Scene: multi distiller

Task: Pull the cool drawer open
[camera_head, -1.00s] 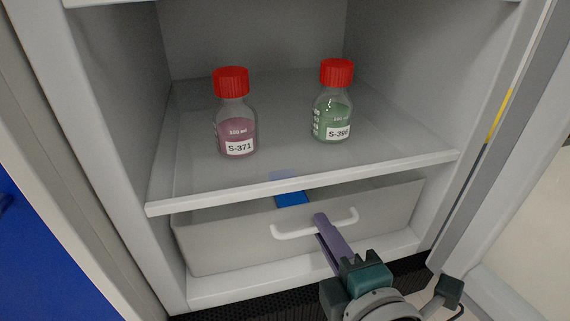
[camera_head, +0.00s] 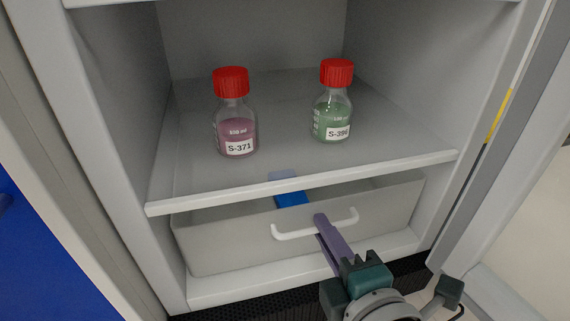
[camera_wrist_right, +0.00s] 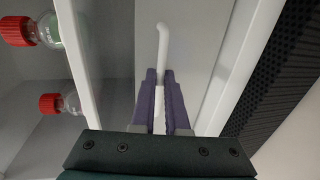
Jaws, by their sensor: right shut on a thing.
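The cool drawer (camera_head: 225,245) is a pale grey drawer below the shelf, with a white bar handle (camera_head: 297,232) on its front. My right gripper (camera_head: 322,222) reaches in from the lower right, its purple fingers at the right part of the handle. In the right wrist view the fingers (camera_wrist_right: 160,88) are shut on the white handle (camera_wrist_right: 162,45), one on each side of it. A blue object (camera_head: 291,198) shows inside the drawer, partly hidden by the drawer front. My left gripper is not in view.
On the shelf (camera_head: 300,178) above the drawer stand two red-capped bottles: S-371 with pink liquid (camera_head: 236,130) and S-396 with green liquid (camera_head: 331,120). The cabinet's side walls flank the drawer. An open door (camera_head: 490,150) stands at the right.

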